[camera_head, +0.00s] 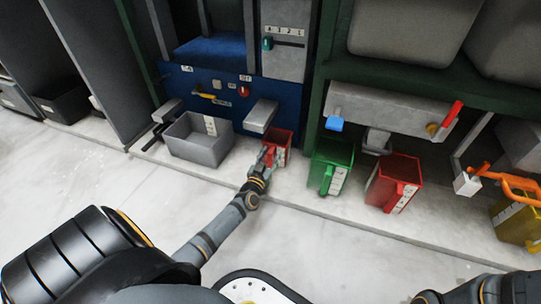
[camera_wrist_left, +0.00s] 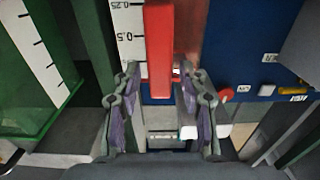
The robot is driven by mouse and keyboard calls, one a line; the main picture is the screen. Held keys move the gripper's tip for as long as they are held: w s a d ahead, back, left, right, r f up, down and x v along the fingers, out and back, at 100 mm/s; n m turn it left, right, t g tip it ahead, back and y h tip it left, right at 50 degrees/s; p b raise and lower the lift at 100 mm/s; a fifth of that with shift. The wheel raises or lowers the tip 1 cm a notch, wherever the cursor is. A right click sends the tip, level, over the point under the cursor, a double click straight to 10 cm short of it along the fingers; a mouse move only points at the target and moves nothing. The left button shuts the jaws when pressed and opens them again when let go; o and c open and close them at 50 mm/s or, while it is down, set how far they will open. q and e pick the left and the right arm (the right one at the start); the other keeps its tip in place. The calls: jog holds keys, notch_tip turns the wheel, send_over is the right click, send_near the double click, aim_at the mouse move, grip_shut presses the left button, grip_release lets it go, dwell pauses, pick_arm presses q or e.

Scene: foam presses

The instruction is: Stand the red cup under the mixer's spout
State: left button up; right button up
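A small red cup (camera_head: 283,137) with a white scale stands on the grey ledge in front of the blue machine, right of a grey spout-like block (camera_head: 261,116). My left gripper (camera_head: 266,160) reaches it from the front. In the left wrist view, the red handle (camera_wrist_left: 158,45) lies between the two fingers of my left gripper (camera_wrist_left: 158,100), which stand apart with gaps beside it. The cup's far side is hidden. A second, larger red cup (camera_head: 391,186) stands farther right, below a grey unit with blue and red handles. I cannot tell which unit is the mixer. My right gripper is out of view.
A green cup (camera_head: 331,162) stands close right of the small red cup; a green scaled wall (camera_wrist_left: 35,70) shows in the wrist view. A grey bin (camera_head: 196,148) is at the left, a yellow container (camera_head: 515,224) at the far right. The floor in front is clear.

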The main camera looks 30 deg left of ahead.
pick_arm(q)
jog(key=shift+s+d+r+p, duration=0.1)
jog(key=shift+s+r+p, duration=0.1)
jog(key=shift+s+p, duration=0.15)
jog(key=p+v, duration=0.4)
jog(key=v, duration=0.7)
jog(key=shift+s+p, duration=0.15)
jog(key=shift+p, duration=0.2)
